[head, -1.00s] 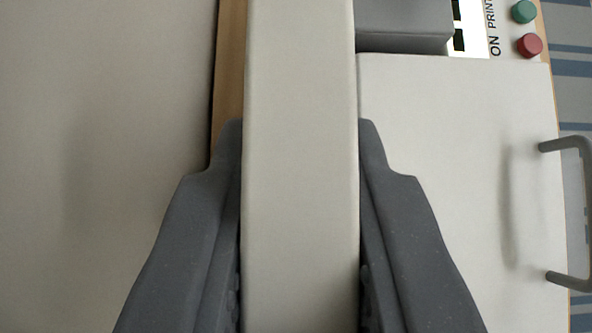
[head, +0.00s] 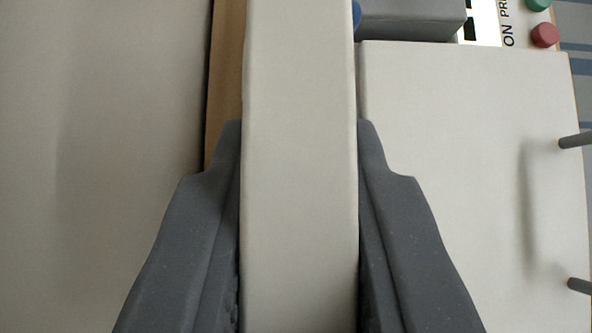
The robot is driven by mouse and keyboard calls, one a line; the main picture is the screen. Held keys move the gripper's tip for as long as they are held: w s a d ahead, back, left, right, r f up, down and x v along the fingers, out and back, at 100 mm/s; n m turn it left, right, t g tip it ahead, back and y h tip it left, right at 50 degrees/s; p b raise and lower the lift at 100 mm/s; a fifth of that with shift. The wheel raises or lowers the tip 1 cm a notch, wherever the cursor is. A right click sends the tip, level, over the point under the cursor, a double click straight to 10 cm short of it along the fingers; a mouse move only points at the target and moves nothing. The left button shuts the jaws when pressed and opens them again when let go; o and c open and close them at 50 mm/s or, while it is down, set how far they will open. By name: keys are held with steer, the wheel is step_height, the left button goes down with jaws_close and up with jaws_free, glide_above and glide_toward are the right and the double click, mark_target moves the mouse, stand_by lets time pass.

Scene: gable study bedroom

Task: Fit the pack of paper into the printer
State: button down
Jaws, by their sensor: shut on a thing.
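My gripper (head: 299,135) is shut on a long pale beige block (head: 300,220), which looks like the pack of paper. One dark grey finger presses each side. The block runs from the bottom edge past the top edge of the view, so neither end shows. To its right is a pale panel (head: 460,150) with a grey bar handle (head: 578,140) partly cut off by the frame. Above it are a dark grey block (head: 411,20) and a label reading "ON PR..." (head: 508,25). These may be the printer, but its opening is not visible.
A red button (head: 545,35) and a green button (head: 538,4) sit beside the label. A blue round part (head: 356,14) peeks out behind the held block. A wooden strip (head: 226,90) and a broad pale surface (head: 100,160) lie to the left. Blue striped flooring shows at far right.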

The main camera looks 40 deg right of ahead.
steer(key=shift+f+b, duration=0.55)
steer(key=shift+f, duration=0.2)
steer(key=c, duration=1.3)
jaws_free()
steer(key=shift+f, duration=0.1)
steer(key=shift+o, duration=0.2)
steer(key=shift+f, duration=0.1)
step_height(320, 180, up, 9)
steer(key=p, duration=0.6)
steer(key=shift+d+f+p, duration=0.1)
steer(key=shift+f+p, duration=0.05)
steer(key=shift+p, duration=0.85)
step_height(320, 180, up, 5)
steer(key=p, duration=0.3)
steer(key=shift+w+p, duration=0.1)
steer(key=shift+p, duration=0.3)
